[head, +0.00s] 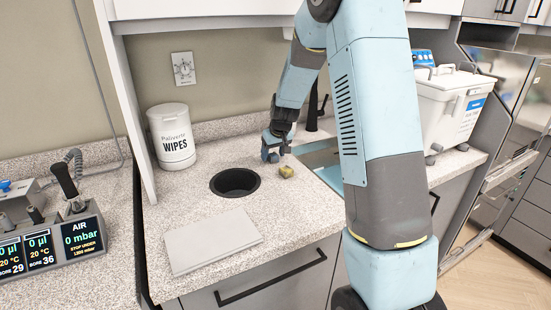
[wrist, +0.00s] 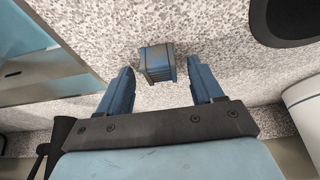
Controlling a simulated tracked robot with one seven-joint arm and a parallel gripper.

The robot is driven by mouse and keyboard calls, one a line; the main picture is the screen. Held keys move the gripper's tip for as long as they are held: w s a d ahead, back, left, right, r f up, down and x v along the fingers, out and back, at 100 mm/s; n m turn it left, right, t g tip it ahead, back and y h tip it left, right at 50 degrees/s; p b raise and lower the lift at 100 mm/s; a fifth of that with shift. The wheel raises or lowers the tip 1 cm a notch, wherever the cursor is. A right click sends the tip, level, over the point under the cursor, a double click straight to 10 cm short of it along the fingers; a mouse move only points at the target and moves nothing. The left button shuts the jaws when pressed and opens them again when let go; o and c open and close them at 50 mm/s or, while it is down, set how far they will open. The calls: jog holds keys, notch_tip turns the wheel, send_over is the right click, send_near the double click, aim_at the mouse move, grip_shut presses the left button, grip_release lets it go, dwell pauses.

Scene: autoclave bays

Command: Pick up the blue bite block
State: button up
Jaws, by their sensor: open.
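In the wrist view a small blue block (wrist: 157,62) with a grey-brown patch lies on the speckled counter, just beyond and between my two blue fingers. My gripper (wrist: 160,75) is open, with a gap on both sides of the block and nothing held. In the head view my gripper (head: 270,156) points down over the counter, behind and left of a small olive-yellow block (head: 286,171). No yellow block shows in the wrist view, so I cannot tell whether these are the same block.
A round black hole (head: 236,182) is left of the gripper, with a white board (head: 212,241) in front. A wipes canister (head: 172,136) stands behind left. A sink (head: 325,172) with a dark tap lies right, and a white lidded box (head: 448,108) stands beyond it.

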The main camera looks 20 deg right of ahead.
jog(key=shift+f, duration=0.2)
jog(key=c, duration=1.1)
jog(key=shift+o, duration=0.2)
jog(key=shift+r, duration=0.1)
